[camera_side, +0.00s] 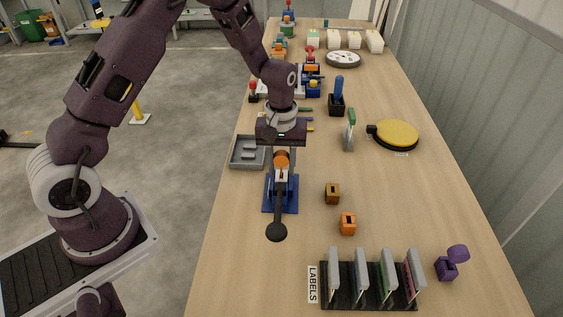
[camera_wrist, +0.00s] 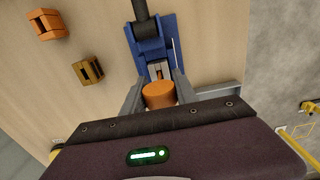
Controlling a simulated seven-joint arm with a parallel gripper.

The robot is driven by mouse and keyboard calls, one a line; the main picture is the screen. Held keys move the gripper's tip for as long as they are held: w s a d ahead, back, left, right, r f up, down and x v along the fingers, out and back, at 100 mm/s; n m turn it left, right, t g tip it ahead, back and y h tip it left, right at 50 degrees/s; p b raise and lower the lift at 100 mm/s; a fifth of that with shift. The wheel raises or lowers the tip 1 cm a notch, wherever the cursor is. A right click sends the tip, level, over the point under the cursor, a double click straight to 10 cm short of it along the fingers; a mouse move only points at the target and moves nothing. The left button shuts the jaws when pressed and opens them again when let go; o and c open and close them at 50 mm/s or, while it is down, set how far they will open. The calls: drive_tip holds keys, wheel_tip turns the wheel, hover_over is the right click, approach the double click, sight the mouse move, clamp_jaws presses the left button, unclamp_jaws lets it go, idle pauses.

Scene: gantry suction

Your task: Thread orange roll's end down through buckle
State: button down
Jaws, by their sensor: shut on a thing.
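My gripper (camera_side: 281,160) points down over a blue fixture and is shut on an orange roll (camera_side: 281,158). In the wrist view the round orange roll (camera_wrist: 159,95) sits between both fingers. The blue fixture (camera_side: 270,195) has a long dark lever with a ball knob (camera_side: 276,231) reaching toward the near side. In the wrist view, a pale slotted piece (camera_wrist: 161,71) on the blue fixture (camera_wrist: 148,45) lies just beyond the roll; I cannot tell whether this is the buckle or whether they touch. No loose strap end is clearly visible.
A brown slotted block (camera_side: 333,193) and an orange slotted block (camera_side: 348,223) stand to the right. A grey tray (camera_side: 247,153) lies left of the gripper. A label rack (camera_side: 368,287), purple piece (camera_side: 446,269) and yellow disc (camera_side: 396,134) are farther off. Wood between them is bare.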

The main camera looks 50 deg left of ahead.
sight(281, 153)
drive_tip(key=shift+f, duration=1.2)
drive_tip(key=c, duration=0.9)
unclamp_jaws()
wheel_tip(281, 153, up, 7)
drive_tip(key=shift+r, duration=0.1)
